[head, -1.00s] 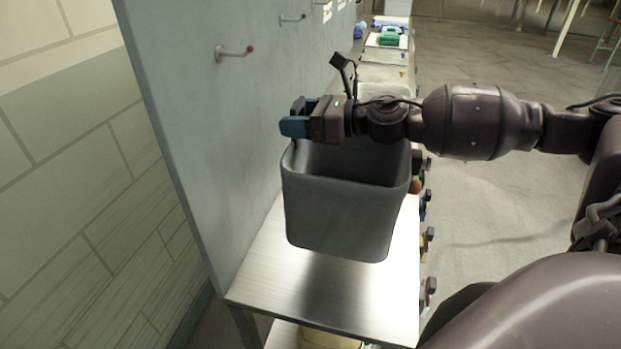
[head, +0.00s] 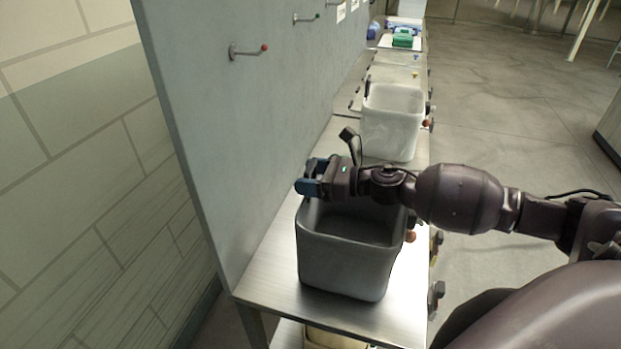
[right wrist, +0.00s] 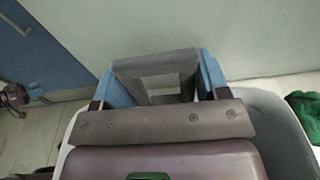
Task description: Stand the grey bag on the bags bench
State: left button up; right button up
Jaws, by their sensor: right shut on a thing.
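The grey bag (head: 345,262), a dark open-topped box shape, is upright over the near end of the metal bench (head: 268,268). Its base is at or very close to the bench top; I cannot tell whether it touches. My right gripper (head: 313,182) is above the bag's opening. In the right wrist view its blue fingers (right wrist: 163,85) are shut on the bag's grey handle (right wrist: 158,62). The bag's far rim is partly hidden by my arm. My left gripper is not in view.
A lighter grey bag (head: 392,122) stands farther along the bench. A grey panel with hooks (head: 248,51) rises along the left side. Coloured knobs (head: 436,290) line the bench's right edge. A green item (head: 403,37) sits at the far end.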

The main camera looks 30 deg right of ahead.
jog(key=shift+f, duration=0.3)
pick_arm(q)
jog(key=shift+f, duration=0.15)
pick_arm(e)
jog(key=shift+f, duration=0.15)
jog(key=o, duration=1.3)
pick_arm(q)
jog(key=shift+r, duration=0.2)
pick_arm(e)
jog(key=shift+r, duration=0.2)
jog(key=shift+s+d, duration=0.3)
jog(key=b+v, duration=0.2)
jog(key=v, duration=0.7)
jog(key=shift+s+d, duration=0.15)
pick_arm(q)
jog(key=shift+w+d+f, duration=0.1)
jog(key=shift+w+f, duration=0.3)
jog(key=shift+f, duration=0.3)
pick_arm(e)
jog(key=shift+v, duration=0.9)
jog(key=shift+r, duration=0.1)
